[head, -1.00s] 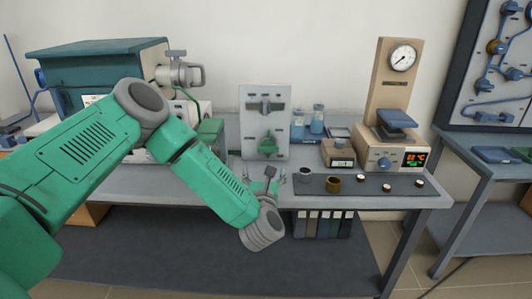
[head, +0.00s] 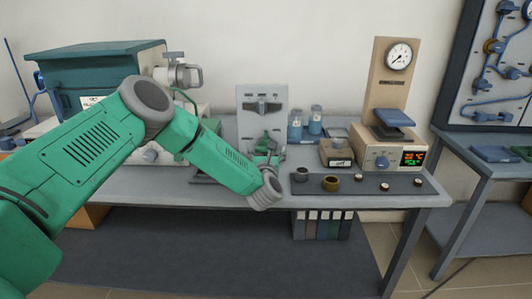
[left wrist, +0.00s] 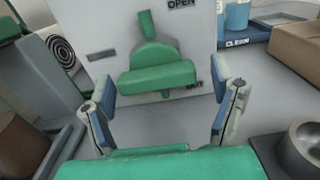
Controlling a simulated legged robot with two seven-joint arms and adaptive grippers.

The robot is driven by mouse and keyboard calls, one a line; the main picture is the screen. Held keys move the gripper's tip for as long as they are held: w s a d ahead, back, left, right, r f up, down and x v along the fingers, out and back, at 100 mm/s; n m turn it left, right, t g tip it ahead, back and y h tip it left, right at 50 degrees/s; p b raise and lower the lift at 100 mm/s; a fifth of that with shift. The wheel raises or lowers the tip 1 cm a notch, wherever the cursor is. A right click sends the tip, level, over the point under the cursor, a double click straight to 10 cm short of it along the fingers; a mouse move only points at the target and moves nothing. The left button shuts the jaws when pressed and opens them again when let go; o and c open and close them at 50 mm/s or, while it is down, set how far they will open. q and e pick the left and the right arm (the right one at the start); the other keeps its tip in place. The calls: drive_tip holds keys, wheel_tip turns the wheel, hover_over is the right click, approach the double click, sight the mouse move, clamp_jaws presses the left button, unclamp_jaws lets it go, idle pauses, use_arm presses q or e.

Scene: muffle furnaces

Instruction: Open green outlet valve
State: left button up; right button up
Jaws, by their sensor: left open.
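The green outlet valve (left wrist: 157,78) is on the lower part of a pale upright panel (head: 247,97). In the left wrist view it shows a wide green crossbar with a narrow stem pointing up. An OPEN label (left wrist: 181,4) is up and to the right of the stem. My left gripper (left wrist: 163,88) is open, its blue-tipped fingers on either side of the crossbar, with gaps visible; whether they reach its depth is unclear. In the head view my left gripper (head: 266,148) is in front of the panel and partly hides the valve. My right gripper is not in view.
A dark grey handle (head: 262,106) is higher on the panel. Blue-capped bottles (head: 315,122), a small scale (head: 338,154) and a gauge stand (head: 393,80) are to the right. A dark mat (head: 400,183) holds small cups. A teal-topped furnace (head: 95,70) is left.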

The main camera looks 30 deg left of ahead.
use_arm(q)
drive_tip(key=shift+d, duration=0.1)
drive_tip(key=c, duration=0.5)
drive_tip(key=shift+s+r, duration=0.1)
drive_tip(key=c, duration=0.7)
drive_tip(key=shift+o, duration=0.2)
drive_tip(key=shift+a, duration=0.3)
